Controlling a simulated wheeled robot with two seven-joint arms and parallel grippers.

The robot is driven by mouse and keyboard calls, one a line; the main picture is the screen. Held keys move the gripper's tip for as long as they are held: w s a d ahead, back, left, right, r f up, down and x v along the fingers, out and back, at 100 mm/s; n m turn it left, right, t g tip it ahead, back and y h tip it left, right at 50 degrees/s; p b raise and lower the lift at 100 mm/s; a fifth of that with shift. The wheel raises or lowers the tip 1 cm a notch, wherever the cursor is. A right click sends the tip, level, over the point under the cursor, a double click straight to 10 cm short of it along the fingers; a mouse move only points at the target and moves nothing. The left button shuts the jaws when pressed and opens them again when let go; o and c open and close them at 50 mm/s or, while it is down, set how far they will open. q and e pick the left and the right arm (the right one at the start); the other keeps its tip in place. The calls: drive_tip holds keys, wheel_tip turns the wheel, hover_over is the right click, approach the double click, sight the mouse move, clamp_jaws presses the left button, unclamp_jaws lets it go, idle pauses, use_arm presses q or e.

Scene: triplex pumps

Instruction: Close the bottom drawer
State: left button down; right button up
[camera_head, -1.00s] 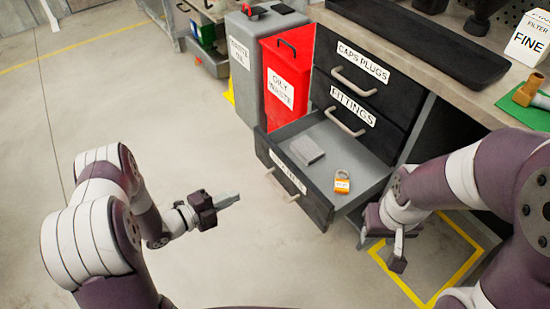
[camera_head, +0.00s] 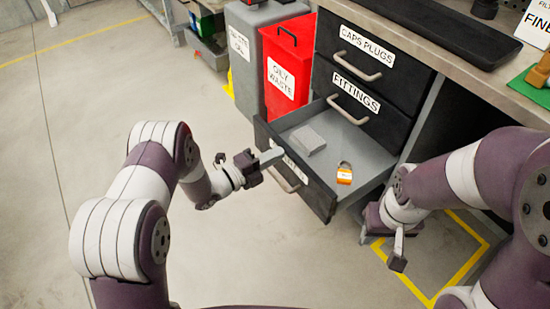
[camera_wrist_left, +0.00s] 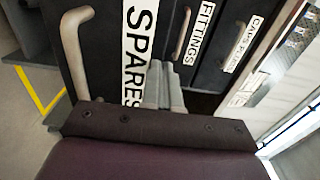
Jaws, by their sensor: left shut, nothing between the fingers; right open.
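The bottom drawer (camera_head: 318,196) stands pulled open below the FITTINGS drawer (camera_head: 350,100). A grey block (camera_head: 309,139) and an orange padlock (camera_head: 344,173) lie inside it. In the left wrist view its dark front (camera_wrist_left: 107,60) has a SPARES label (camera_wrist_left: 138,50) and a bar handle (camera_wrist_left: 72,50). My left gripper (camera_head: 272,156) is shut and empty, its tips at the drawer front near the label; I cannot tell whether they touch. The closed fingers also show in the left wrist view (camera_wrist_left: 162,85). My right gripper (camera_head: 397,255) hangs to the right of the drawer, open and empty.
The CAPS PLUGS drawer (camera_head: 375,62) and the FITTINGS drawer are shut. A red OILY WASTE bin (camera_head: 289,65) and a grey bin (camera_head: 247,60) stand left of the cabinet. The workbench (camera_head: 500,78) extends right. The floor left of the drawer is clear.

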use_arm(q)
drive_tip(key=shift+w+d, duration=0.15)
drive_tip(key=shift+d, duration=0.05)
drive_tip(key=shift+w+d, duration=0.1)
drive_tip(key=b+x, duration=0.7)
drive_tip(key=x, duration=1.1)
drive_tip(key=shift+f, duration=0.1)
